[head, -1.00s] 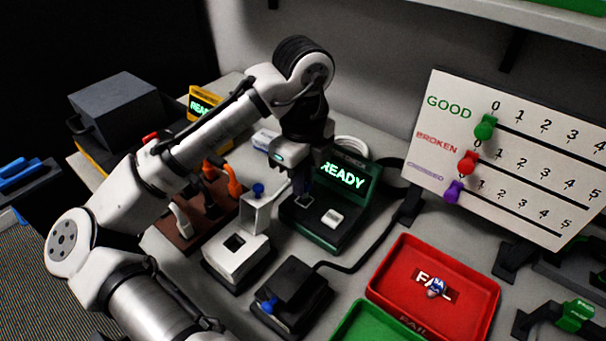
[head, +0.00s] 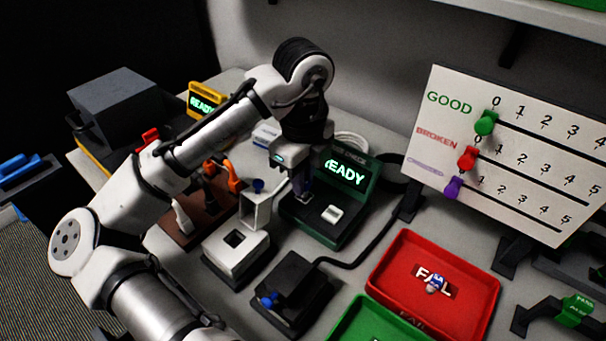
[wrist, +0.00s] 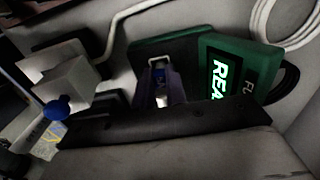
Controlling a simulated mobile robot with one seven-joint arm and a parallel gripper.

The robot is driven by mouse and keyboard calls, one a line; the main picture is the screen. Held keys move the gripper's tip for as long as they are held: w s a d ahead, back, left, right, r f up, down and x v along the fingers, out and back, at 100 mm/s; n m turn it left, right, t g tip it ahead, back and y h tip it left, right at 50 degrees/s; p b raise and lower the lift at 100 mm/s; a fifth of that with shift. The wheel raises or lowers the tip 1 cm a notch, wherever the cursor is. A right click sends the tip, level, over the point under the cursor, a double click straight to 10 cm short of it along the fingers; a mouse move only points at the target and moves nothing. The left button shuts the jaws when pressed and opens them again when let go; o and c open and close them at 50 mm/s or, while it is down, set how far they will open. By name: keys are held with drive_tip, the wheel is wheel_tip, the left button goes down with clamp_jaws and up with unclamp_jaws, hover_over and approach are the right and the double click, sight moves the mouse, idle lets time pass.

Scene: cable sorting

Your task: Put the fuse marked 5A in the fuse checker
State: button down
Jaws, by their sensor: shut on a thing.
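The fuse checker (head: 338,213) is a dark green device with a lit READY screen, standing in the middle of the table behind the trays. It also shows in the wrist view (wrist: 251,70). My gripper (head: 302,196) points down over the left part of its base. In the wrist view my gripper (wrist: 161,88) is shut on a small fuse (wrist: 160,76), blue with a pale end, between the fingers. Its marking cannot be read, and I cannot tell whether its lower end touches the checker. A white button block sits on the base to the right of my gripper.
A white fixture (head: 238,257) with a blue knob and a black box (head: 293,296) stand close in front. A red FAIL tray (head: 396,287) holds a small blue-and-white piece. A brown rack (head: 186,232) with orange parts is left. A slider board (head: 515,160) stands right.

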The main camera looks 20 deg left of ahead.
drive_tip(key=shift+f+p, duration=0.3)
drive_tip(key=shift+f, duration=0.15)
idle(1.1)
drive_tip(key=c, duration=0.8)
unclamp_jaws()
wheel_tip(320, 180, up, 8)
drive_tip(key=p, duration=0.8)
idle(0.4)
